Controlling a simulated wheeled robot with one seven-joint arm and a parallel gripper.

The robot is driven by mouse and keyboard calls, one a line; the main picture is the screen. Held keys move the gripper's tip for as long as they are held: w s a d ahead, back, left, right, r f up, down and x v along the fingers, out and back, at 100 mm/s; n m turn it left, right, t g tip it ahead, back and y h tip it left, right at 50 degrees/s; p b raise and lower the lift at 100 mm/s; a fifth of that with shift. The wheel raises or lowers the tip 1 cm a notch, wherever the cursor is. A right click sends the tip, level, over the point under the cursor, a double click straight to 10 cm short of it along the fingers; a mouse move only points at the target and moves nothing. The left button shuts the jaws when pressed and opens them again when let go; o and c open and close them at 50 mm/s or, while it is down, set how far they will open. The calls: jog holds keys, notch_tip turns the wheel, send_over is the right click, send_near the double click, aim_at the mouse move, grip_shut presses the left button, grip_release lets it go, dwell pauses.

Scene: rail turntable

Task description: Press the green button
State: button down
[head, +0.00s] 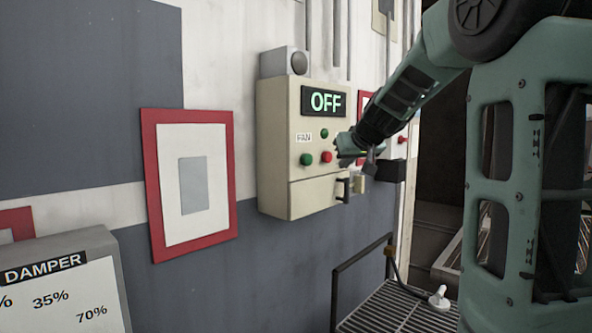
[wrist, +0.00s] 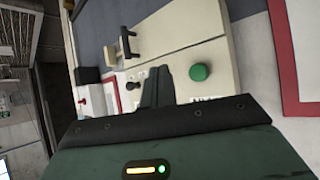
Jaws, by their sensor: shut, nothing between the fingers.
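The green button (head: 306,159) sits on a beige control box (head: 275,150) on the wall, under a "FAN" label (head: 303,138). It also shows in the wrist view (wrist: 200,72), to the right of my fingertips and not covered. A red button (head: 326,157) sits just right of it in the head view. A small green lamp (head: 324,133) is above, and the display (head: 325,101) reads "OFF". My gripper (head: 345,155) is shut and empty, just right of the red button in the head view. Its fingers (wrist: 157,85) appear apart from the green button.
A black handle (head: 343,189) is low on the box and shows in the wrist view (wrist: 128,45). A red-framed notice (head: 155,190) hangs left of the box. A damper sign (head: 65,290) is at lower left. A black railing (head: 360,262) and grating are at lower right.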

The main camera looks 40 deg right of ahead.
aim_at(307, 160)
dwell(0.3)
jog(key=w+p, duration=0.8)
jog(key=shift+w+a, duration=0.35)
jog(key=shift+w, duration=0.05)
jog(key=shift+w, duration=0.1)
dwell(1.7)
jog(key=shift+w+p, duration=0.35)
jog(key=shift+p, duration=0.05)
